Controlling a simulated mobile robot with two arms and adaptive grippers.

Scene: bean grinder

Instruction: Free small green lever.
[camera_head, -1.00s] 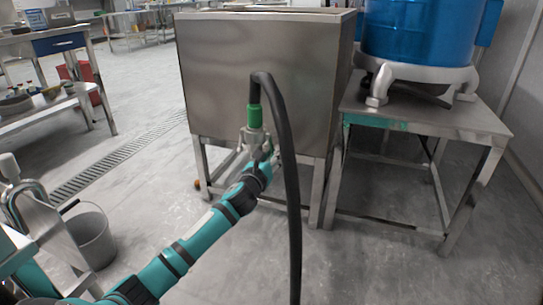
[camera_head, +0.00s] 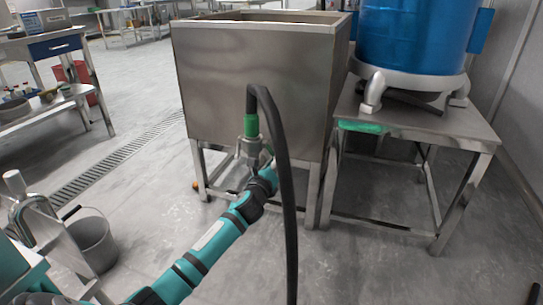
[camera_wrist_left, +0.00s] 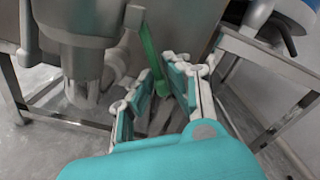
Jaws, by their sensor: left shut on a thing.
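The small green lever (camera_wrist_left: 152,58) is a thin green bar in the left wrist view, slanting down from a grey metal valve body (camera_wrist_left: 82,30). My left gripper (camera_wrist_left: 161,84) has its pads on either side of the lever's lower end and is shut on it. In the head view my left gripper (camera_head: 263,168) is at the valve below the green hose collar (camera_head: 251,125), in front of the steel tank (camera_head: 255,75). The lever cannot be made out there, behind the gripper and fitting. My right gripper is not in view.
A black hose (camera_head: 284,170) arches from the collar and hangs to the floor, close to my left arm. A steel table (camera_head: 440,122) with a blue drum (camera_head: 412,35) stands right of the tank. A grey bucket (camera_head: 93,243) stands at the lower left.

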